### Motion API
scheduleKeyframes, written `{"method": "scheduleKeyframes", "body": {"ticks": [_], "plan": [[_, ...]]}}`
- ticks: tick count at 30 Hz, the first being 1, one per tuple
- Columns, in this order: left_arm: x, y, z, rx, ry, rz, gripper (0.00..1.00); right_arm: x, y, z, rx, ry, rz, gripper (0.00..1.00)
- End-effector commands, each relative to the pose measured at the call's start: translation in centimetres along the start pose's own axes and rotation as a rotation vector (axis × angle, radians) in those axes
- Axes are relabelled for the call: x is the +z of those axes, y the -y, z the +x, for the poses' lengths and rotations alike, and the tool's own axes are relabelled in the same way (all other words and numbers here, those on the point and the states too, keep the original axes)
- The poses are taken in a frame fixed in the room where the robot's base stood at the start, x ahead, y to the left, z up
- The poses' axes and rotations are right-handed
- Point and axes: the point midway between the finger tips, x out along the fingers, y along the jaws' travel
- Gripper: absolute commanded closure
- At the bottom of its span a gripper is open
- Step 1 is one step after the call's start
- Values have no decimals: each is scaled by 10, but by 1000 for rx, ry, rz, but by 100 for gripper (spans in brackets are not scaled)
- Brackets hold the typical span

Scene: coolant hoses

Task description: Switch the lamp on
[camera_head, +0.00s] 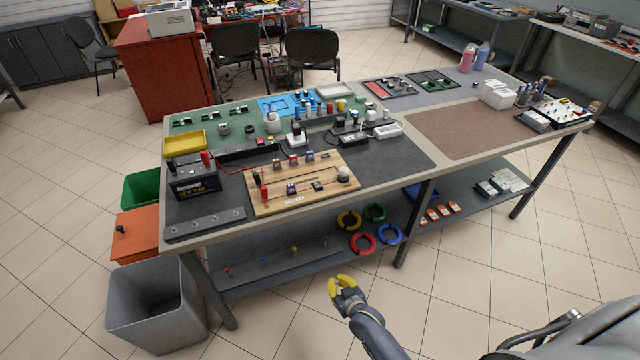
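A wooden circuit board (325,199) lies on the dark mat near the front left of the workbench. It carries several small switch-like parts (292,188) and a small round pale part (343,174) at its right end, which may be the lamp; I cannot tell whether it is lit. A black battery (196,184) with a red terminal stands left of the board, and a red wire runs from its area toward the board. My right gripper (339,287), with yellow fingertips, is low in front of the bench, apart from the board; it looks open and empty. My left gripper is out of view.
The workbench (490,143) has a clear brown mat (455,132) to the right. A grey strip (205,224) lies at the front left edge. Power strips and small parts crowd behind the board.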

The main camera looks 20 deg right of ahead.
Motion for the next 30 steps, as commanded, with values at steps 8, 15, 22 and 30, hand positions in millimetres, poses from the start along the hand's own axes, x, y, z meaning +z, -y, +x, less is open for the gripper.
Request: {"method": "scheduleKeyframes", "body": {"ticks": [8,15,22,30], "plan": [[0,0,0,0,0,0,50,-195,-30,-12,43,-380,49,100],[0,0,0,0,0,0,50,-296,-46,-54,59,-611,81,100],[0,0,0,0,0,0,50,-335,-49,-79,55,-720,102,100],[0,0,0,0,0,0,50,-336,-49,-80,51,-731,111,100]]}}
